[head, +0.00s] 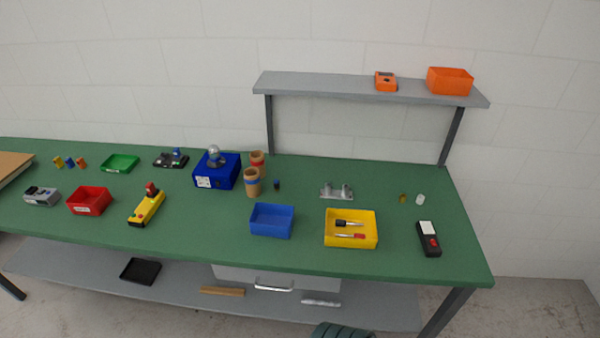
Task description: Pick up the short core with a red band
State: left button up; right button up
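A brown cardboard core with a red band (257,158) stands upright on the green table, at the right of the blue box. A second brown core with a blue band (252,182) stands in front of it and hides its lower part. I cannot tell the full height of the red-banded core. Neither of my grippers is in view.
The blue box (217,171) with a grey knob stands close left of the cores. A small dark cylinder (277,185) is at their right. A blue bin (272,220) and yellow tray (351,242) lie nearer the front edge. A grey shelf (320,87) rises behind.

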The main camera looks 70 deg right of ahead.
aim_at(257, 156)
jog(key=z, duration=1.85)
